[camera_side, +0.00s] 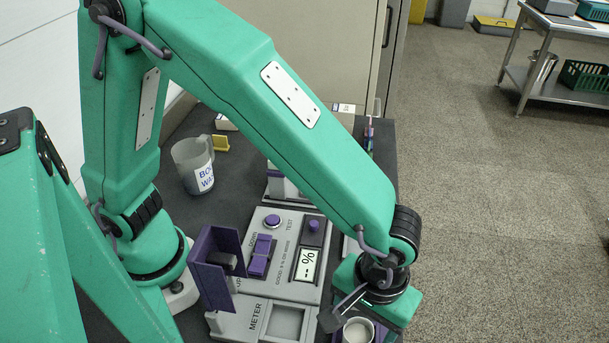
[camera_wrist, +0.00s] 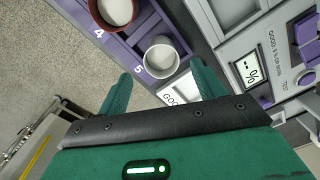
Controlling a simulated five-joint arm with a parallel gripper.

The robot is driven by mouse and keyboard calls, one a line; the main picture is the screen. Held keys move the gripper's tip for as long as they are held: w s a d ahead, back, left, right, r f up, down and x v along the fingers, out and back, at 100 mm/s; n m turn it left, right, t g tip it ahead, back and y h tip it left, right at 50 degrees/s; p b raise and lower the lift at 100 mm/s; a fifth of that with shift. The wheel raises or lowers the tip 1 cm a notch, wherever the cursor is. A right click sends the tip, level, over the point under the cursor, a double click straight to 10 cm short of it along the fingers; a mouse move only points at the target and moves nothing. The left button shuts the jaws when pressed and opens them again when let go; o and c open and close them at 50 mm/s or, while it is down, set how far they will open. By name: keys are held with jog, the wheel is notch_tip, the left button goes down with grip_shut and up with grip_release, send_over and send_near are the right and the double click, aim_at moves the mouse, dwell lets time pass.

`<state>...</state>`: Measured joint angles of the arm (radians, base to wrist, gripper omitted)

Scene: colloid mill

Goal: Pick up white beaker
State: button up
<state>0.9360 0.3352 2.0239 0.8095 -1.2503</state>
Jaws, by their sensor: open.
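The white beaker (camera_wrist: 161,57) stands in the place marked 5 of a purple rack (camera_wrist: 128,50) in the wrist view, with pale contents inside. It also shows at the bottom edge of the side view (camera_side: 358,331), partly cut off. My gripper (camera_wrist: 163,82) is open and empty, its two green fingers apart. In the wrist view the beaker lies just beyond the fingertips, roughly between them, and I see no contact. In the side view my gripper (camera_side: 362,307) is just above the beaker.
A red-brown cup (camera_wrist: 115,11) with pale contents stands beside the beaker at number 4. A grey meter (camera_side: 285,318) with a purple upright panel (camera_side: 212,265) and a test unit (camera_side: 288,250) showing "-- %" are to the left. A lettered jug (camera_side: 193,163) stands farther back.

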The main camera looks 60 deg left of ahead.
aim_at(359, 331)
jog(key=shift+s+a+f, duration=0.15)
jog(key=shift+f, duration=2.45)
jog(key=c, duration=1.1)
jog(key=shift+o, duration=0.2)
jog(key=shift+r, duration=0.1)
notch_tip(359, 331, up, 10)
